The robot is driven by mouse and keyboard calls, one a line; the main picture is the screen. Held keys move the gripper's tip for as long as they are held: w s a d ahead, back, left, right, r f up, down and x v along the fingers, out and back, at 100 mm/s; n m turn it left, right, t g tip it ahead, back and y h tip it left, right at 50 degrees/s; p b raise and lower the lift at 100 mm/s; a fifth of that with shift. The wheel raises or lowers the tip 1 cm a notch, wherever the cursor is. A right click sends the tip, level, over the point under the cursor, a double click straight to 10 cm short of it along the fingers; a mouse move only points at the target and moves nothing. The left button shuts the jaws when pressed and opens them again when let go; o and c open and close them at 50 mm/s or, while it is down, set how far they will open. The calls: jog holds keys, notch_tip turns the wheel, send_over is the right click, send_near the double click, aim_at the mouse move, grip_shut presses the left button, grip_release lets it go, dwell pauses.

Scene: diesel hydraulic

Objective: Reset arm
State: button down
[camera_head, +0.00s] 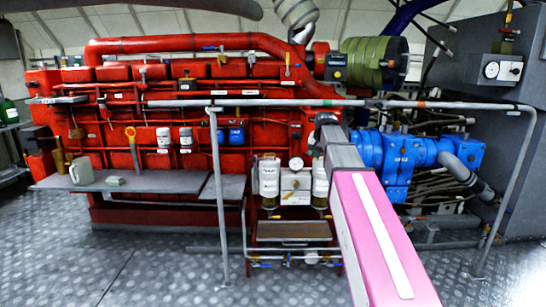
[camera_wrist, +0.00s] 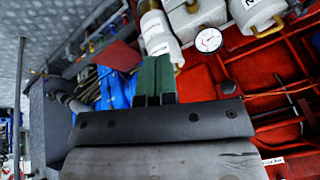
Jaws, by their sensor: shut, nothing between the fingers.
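My gripper shows in the wrist view (camera_wrist: 154,68) as two green fingers close together above a dark bar. It is shut and holds nothing. In the head view my pink and grey arm reaches forward from the bottom right of centre towards the engine, and the fingertips cannot be made out there. The large red engine (camera_head: 185,70) stands beyond the arm. The blue pump unit (camera_head: 400,152) is to the right of the arm. It also shows in the wrist view (camera_wrist: 108,90), left of the fingers.
A grey metal railing (camera_head: 215,200) runs in front of the engine, close to my arm. White canisters (camera_head: 269,178) and a round gauge (camera_head: 296,163) sit low beside the arm. Open checkered floor (camera_head: 150,270) lies at the front left.

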jog(key=s+f+n+g, duration=0.2)
jog(key=s+f, duration=1.2)
jog(key=f, duration=0.3)
jog(key=s+f+n+g, duration=0.2)
jog(key=s+f+g, duration=0.1)
jog(key=s+f, duration=1.2)
notch_tip(320, 180, down, 3)
jog(key=shift+s+a+f+h, duration=0.15)
jog(key=shift+h, duration=0.15)
